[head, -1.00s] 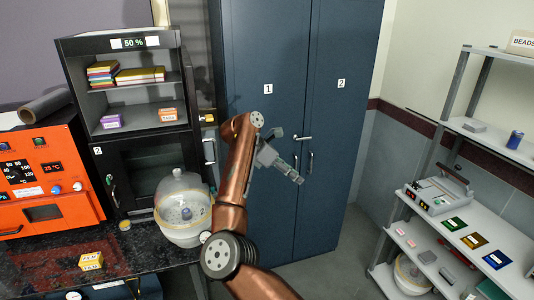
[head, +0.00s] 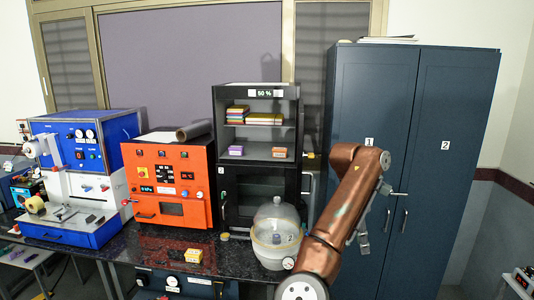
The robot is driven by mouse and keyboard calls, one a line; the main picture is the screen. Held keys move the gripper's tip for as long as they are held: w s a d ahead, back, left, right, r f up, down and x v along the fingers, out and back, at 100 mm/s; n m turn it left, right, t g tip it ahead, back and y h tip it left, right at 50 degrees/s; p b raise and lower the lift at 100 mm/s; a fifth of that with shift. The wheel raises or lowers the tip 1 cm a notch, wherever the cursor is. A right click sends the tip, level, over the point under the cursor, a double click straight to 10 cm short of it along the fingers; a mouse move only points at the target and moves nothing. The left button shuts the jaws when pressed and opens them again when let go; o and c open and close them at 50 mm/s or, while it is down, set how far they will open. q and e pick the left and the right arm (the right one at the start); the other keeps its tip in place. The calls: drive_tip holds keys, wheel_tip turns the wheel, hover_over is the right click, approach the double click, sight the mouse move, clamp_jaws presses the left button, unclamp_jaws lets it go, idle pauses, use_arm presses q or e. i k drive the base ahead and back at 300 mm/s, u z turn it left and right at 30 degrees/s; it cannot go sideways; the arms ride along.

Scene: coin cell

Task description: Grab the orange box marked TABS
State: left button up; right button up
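A small orange box (head: 280,153) sits on the lower open shelf of the black cabinet (head: 217,188), at the right side. Its label is too small to read here. A purple box (head: 236,151) stands to its left on the same shelf. My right gripper (head: 363,243) is partly hidden behind my copper-coloured arm, in front of the blue locker and apart from the orange box, to its lower right. Whether its fingers are open is too small to tell. My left gripper is out of view.
An orange oven (head: 168,178) and a blue-white machine (head: 75,170) stand left on the dark bench (head: 135,262). A glass-domed jar (head: 277,225) stands before the cabinet, near my arm. A yellow box (head: 193,255) lies near the front edge. A blue locker (head: 450,160) stands right.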

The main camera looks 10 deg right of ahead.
sight(277, 152)
drive_tip(key=u, duration=0.3)
drive_tip(key=i, duration=3.1)
drive_tip(key=z, duration=0.3)
